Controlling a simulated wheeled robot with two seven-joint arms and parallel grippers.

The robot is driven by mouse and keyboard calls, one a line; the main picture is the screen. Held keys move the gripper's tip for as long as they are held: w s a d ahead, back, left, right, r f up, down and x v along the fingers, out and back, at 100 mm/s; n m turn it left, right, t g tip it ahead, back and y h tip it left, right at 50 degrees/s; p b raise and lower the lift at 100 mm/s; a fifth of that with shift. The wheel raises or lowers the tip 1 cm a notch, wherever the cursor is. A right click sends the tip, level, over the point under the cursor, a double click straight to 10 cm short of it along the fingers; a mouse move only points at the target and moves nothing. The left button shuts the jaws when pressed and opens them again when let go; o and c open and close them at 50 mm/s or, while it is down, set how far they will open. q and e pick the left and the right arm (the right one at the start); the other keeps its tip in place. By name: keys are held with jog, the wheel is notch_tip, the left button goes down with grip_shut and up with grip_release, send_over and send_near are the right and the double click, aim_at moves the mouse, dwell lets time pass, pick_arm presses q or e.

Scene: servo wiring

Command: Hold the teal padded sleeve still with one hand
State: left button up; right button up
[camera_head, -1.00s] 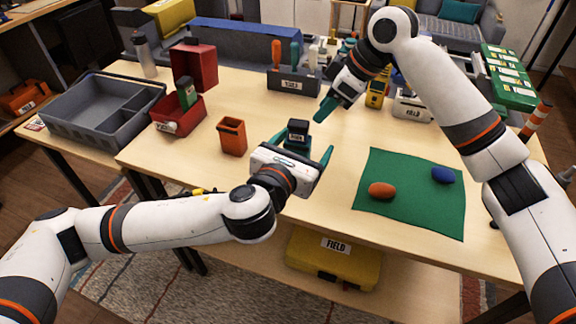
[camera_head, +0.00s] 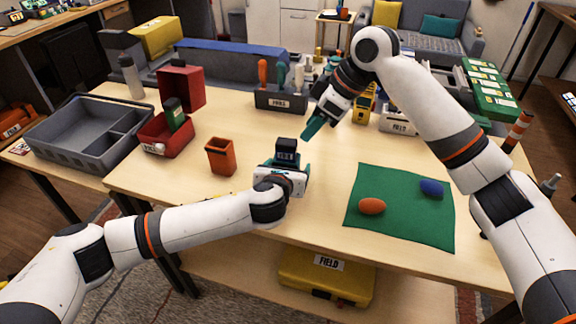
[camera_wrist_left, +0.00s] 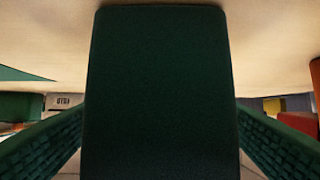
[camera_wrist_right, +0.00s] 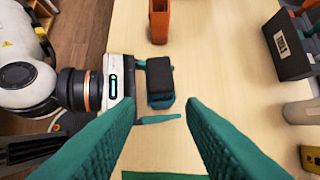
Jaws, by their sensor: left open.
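The teal padded sleeve (camera_wrist_right: 160,102) stands on the table as an upright block with a black top; in the head view its dark upper part (camera_head: 286,147) rises beyond my left gripper. My left gripper (camera_wrist_left: 160,115) is open, with one teal finger on each side of the sleeve, which fills the middle of the left wrist view. I cannot tell whether the fingers touch it. My right gripper (camera_head: 308,130) is open and empty above the table, behind and right of the sleeve. Its two fingers show apart in the right wrist view (camera_wrist_right: 158,106).
An orange cup (camera_head: 220,157) stands left of the sleeve. A green mat (camera_head: 400,215) with an orange and a blue oval piece lies to the right. A red bin (camera_head: 165,138), a grey tray (camera_head: 60,128) and a dark tool holder (camera_head: 281,101) stand farther off. Table between is clear.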

pick_arm(q)
jog(key=shift+w+d+f, duration=0.15)
jog(key=shift+w+f, duration=0.15)
jog(key=shift+w, duration=0.35)
jog(key=shift+c, duration=0.6)
